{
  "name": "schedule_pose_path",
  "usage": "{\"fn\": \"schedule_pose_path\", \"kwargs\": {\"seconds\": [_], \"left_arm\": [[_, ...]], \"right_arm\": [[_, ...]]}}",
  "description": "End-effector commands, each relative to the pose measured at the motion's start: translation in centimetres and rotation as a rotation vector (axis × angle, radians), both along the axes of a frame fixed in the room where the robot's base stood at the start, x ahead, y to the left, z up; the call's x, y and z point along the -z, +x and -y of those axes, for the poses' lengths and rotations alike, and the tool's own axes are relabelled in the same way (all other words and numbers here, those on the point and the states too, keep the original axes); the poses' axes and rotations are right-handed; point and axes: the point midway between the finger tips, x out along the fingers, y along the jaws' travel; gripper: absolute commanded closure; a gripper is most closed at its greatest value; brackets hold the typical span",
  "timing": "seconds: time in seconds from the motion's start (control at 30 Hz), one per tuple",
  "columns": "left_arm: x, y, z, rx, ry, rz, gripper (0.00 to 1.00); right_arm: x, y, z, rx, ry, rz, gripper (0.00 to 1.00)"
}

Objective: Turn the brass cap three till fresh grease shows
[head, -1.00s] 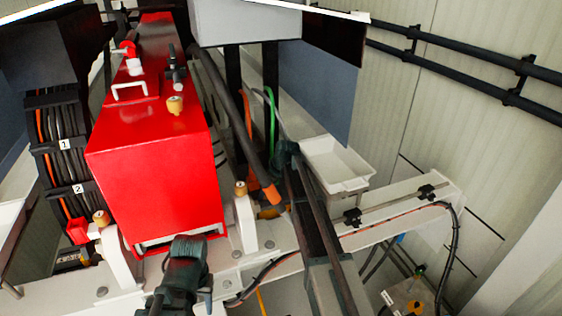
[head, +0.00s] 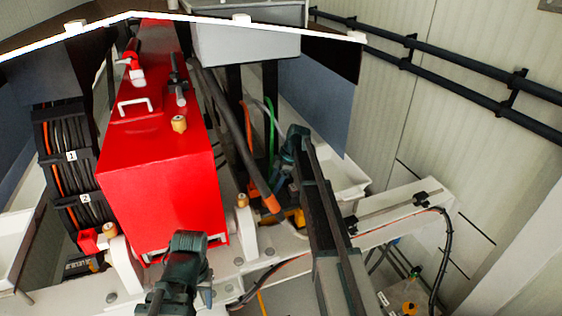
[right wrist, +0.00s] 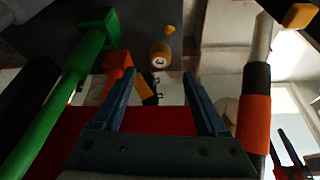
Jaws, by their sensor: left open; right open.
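Three brass caps show in the head view: one on the red pump housing (head: 179,124), one on the left white post (head: 110,230) and one on the right white post (head: 242,200). I cannot read which is number three. My left gripper (head: 188,240) is low in front of the housing; its fingers are hard to make out. My right gripper (head: 297,140) is right of the housing, apart from these caps. In the right wrist view its two blue fingers (right wrist: 157,78) are spread and empty, with a brass cap (right wrist: 160,54) beyond the gap between them. No fresh grease can be made out.
A dark bar with an orange end (head: 262,190) slants between the housing and my right arm. A white tray (head: 350,180) lies behind that arm. In the right wrist view a green bar (right wrist: 60,100) and an orange-banded bar (right wrist: 254,120) flank the fingers.

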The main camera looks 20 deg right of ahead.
Motion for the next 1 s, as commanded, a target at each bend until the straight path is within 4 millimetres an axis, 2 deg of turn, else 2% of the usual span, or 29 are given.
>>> {"fn": "schedule_pose_path", "kwargs": {"seconds": [0.03, 0.1, 0.4, 0.6, 1.0], "left_arm": [[-1.6, 0.0, 0.0, 0.000, 0.000, 0.000, 0.50], [-2.7, 0.0, 0.0, 0.000, 0.000, 0.000, 0.50], [-5.7, 0.0, 0.0, 0.000, 0.000, 0.000, 0.50], [-6.3, 0.0, 0.0, 0.000, 0.000, 0.000, 0.50], [-6.3, 0.0, 0.0, 0.000, 0.000, 0.000, 0.50]], "right_arm": [[-1.6, -0.1, 0.4, 0.001, 0.000, 0.000, 0.25], [-2.7, -0.1, 0.8, 0.002, 0.000, -0.001, 0.25], [-5.7, -0.4, 2.2, 0.001, 0.000, 0.000, 0.25], [-6.3, -0.5, 2.5, 0.001, 0.000, 0.000, 0.25], [-6.3, -0.5, 2.6, 0.001, 0.000, 0.000, 0.25]]}}
